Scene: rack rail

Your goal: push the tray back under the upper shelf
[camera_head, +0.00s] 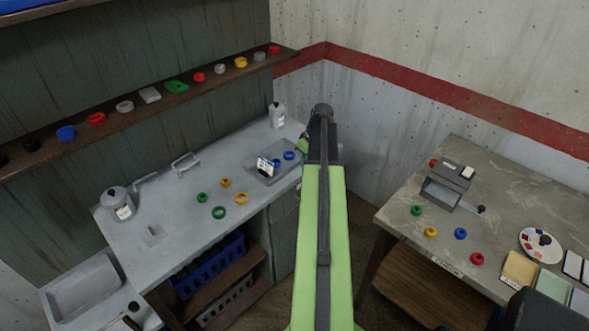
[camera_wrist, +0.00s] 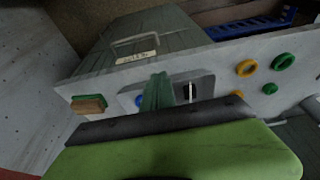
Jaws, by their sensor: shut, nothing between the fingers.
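The shallow grey tray (camera_head: 266,176) lies on the grey bench top near its right end, with a small white card bearing a dark item (camera_head: 265,166) and blue rings (camera_head: 289,155) on it. In the wrist view part of the tray (camera_wrist: 128,98) shows behind my fingers. The upper shelf (camera_head: 150,107) is a long brown board on the back wall, above the bench. My gripper (camera_head: 304,146) is at the right end of the bench, just right of the tray, partly hidden by my arm. In the wrist view my green gripper (camera_wrist: 157,92) is shut and empty; contact with the tray cannot be told.
Green and yellow rings (camera_head: 219,212) lie left of the tray. A white bottle (camera_head: 277,116) stands behind it. A sponge-like block (camera_wrist: 89,103) sits near the bench edge. A second table (camera_head: 400,205) with a grey device stands right, across a gap.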

